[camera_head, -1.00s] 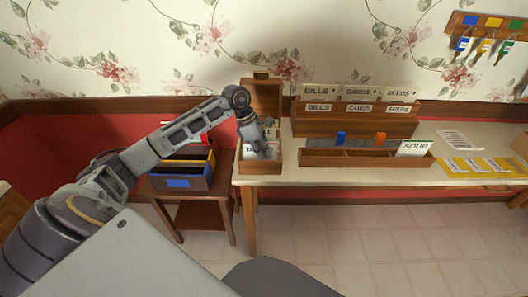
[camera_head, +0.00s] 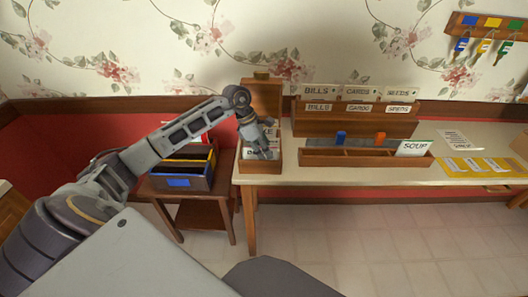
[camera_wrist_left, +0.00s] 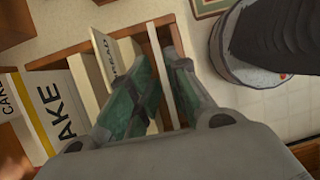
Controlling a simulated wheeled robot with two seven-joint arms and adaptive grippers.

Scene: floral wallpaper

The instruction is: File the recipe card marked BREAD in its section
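A wooden recipe box (camera_head: 275,167) with a raised lid stands at the table's left end. My left gripper (camera_head: 266,156) points down into it near its front. In the left wrist view the gripper (camera_wrist_left: 160,100) has its two greenish fingers apart, with a pale strip and a brown strip visible between them. A card with partly hidden lettering, seemingly BREAD (camera_wrist_left: 118,62), stands by the left finger. A CAKE card (camera_wrist_left: 52,110) with a yellow band stands farther left. I cannot tell whether the BREAD card touches a finger. My right gripper is out of view.
A long wooden rack (camera_head: 325,158) holds a SOUP card (camera_head: 413,148) and blue and orange pieces. Behind it stands a tiered BILLS, CARDS and SEEDS organiser (camera_head: 355,122). A side table with a file box (camera_head: 183,182) is left. Keys hang upper right.

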